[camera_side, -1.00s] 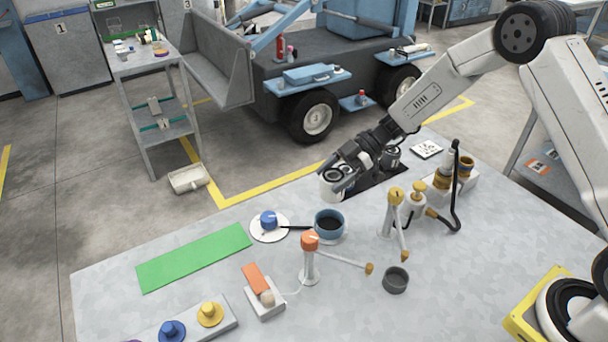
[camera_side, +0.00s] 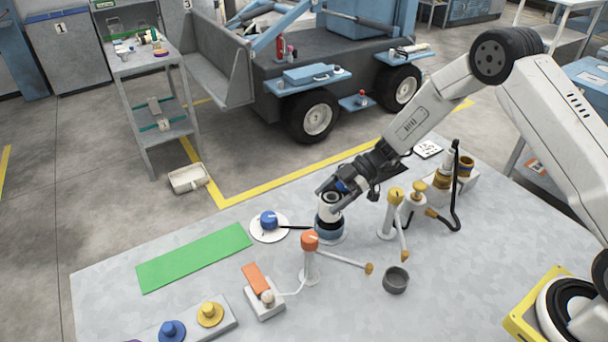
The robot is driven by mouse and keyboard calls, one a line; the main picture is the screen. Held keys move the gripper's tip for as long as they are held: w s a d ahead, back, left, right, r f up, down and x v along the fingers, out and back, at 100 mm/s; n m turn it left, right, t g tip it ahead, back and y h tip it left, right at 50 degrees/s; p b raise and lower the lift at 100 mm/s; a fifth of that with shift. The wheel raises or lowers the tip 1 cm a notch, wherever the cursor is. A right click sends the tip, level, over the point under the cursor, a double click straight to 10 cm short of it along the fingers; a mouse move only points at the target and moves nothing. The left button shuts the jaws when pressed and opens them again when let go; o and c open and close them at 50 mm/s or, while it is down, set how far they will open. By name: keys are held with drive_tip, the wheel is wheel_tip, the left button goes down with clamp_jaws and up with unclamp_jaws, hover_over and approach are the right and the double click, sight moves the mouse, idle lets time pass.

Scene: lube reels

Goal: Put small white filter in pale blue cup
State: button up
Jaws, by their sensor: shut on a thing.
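The small white filter (camera_side: 329,212), a white cylinder with a dark ring on its top, is upright in my gripper (camera_side: 334,190). My gripper is shut on it and reaches down from the upper right.
An orange-topped post (camera_side: 310,260) with a side arm stands in front of the cup. A yellow-topped post (camera_side: 390,215) stands to its right. A blue-knobbed white disc (camera_side: 268,224) is at left, with a dark rod toward the cup. The green mat (camera_side: 195,257) is flat and clear.

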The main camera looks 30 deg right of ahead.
drive_tip(key=shift+f, duration=0.1)
drive_tip(key=shift+f, duration=1.8)
drive_tip(key=shift+f, duration=0.1)
drive_tip(key=o, duration=1.2)
drive_tip(key=shift+d+r, duration=0.2)
drive_tip(key=shift+r, duration=0.05)
drive_tip(key=v, duration=1.1)
drive_tip(key=shift+d+r, duration=0.1)
drive_tip(key=shift+d, duration=0.2)
